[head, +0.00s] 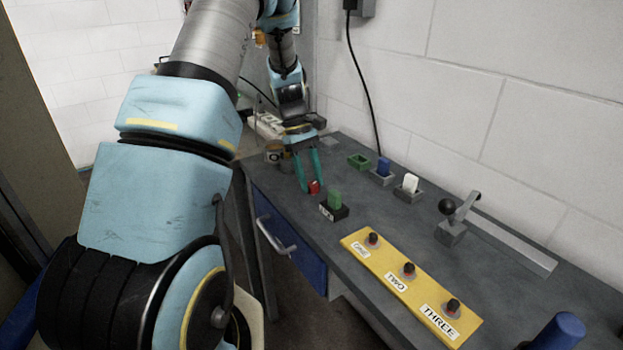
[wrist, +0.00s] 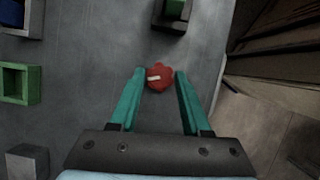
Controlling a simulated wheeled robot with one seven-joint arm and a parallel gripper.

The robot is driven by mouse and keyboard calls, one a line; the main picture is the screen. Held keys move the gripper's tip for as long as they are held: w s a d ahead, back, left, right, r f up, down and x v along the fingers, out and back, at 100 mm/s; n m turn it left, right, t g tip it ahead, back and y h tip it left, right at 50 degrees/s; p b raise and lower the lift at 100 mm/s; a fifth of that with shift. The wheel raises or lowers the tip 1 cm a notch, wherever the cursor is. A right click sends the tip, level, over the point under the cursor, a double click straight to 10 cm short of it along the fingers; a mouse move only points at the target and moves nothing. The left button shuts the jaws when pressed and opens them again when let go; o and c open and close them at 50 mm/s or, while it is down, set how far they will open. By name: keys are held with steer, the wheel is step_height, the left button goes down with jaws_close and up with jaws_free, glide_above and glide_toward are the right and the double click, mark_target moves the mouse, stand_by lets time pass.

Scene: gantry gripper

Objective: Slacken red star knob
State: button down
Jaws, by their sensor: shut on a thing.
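The red star knob (wrist: 160,77) sits between the two green fingertips of my gripper (wrist: 158,74) in the wrist view. A pale mark shows on the knob's left part. In the head view the red knob (head: 314,187) shows low at the right finger of my gripper (head: 306,189), close to the worktop's front edge. The fingers point down and are shut on the knob, one on each side. What the knob is mounted on is hidden.
A green block in a black base (head: 334,204) stands just right of the knob. Behind are a green open box (head: 358,161), a blue piece (head: 383,167) and a white piece (head: 410,183). A yellow panel with knobs (head: 389,268) and a lever (head: 455,216) lie farther right on the grey worktop (head: 345,247).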

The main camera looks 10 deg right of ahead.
steer(key=n+t+h, duration=0.1)
steer(key=n, duration=0.2)
steer(key=shift+s+a+n, duration=0.1)
steer(key=shift+s+n, duration=0.05)
steer(key=shift+n, duration=0.25)
steer(key=n+t, duration=0.1)
steer(key=n, duration=0.2)
steer(key=shift+s+n+h, duration=0.1)
steer(key=shift+n+h, duration=0.2)
steer(key=shift+h, duration=0.1)
steer(key=n+t, duration=0.1)
steer(key=n, duration=0.2)
steer(key=shift+s+n+t+b, duration=0.1)
steer(key=shift+n+t+b, duration=0.2)
steer(key=shift+n+t, duration=0.7)
steer(key=shift+n, duration=1.2)
steer(key=shift+c, duration=1.9)
jaws_free()
